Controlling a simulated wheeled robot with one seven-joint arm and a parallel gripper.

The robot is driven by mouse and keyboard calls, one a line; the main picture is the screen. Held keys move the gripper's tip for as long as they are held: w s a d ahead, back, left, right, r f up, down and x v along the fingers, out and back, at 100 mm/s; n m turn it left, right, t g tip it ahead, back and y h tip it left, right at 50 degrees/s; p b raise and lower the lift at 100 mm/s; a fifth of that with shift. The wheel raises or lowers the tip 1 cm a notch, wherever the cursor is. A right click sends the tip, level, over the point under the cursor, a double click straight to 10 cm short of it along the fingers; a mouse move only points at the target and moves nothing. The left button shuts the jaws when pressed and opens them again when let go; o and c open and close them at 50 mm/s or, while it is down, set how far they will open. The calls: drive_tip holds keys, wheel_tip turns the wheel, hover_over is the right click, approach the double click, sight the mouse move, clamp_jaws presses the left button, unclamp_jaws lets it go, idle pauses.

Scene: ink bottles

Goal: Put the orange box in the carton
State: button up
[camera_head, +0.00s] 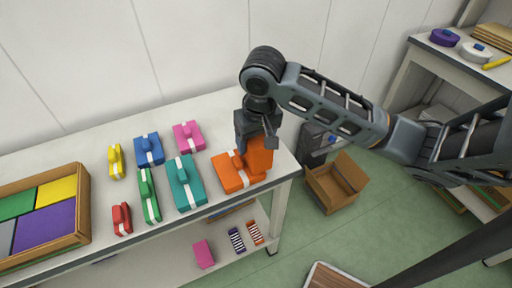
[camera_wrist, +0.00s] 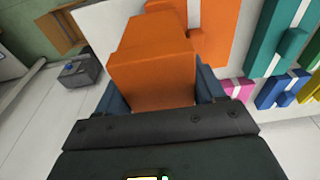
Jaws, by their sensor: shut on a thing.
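My gripper (camera_head: 257,128) points down over the right end of the table and is shut on an orange box (camera_head: 259,155). In the wrist view, the plain orange faces of this box (camera_wrist: 150,75) sit between my blue fingers. An orange body with a white band (camera_head: 230,173) lies right against it on the left. It also shows behind the held part in the wrist view (camera_wrist: 218,30). I cannot tell if the two are joined, or if the held part touches the table. The open brown carton (camera_head: 322,196) stands on the floor right of the table, flaps spread.
Teal (camera_head: 190,196), green (camera_head: 149,205), red (camera_head: 121,222), blue (camera_head: 149,153), pink (camera_head: 187,138) and yellow (camera_head: 115,162) boxes stand to the left. A wooden tray (camera_head: 85,205) is at far left. A grey case (camera_head: 313,140) stands behind the carton.

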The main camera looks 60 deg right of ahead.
drive_tip(key=c, duration=0.5)
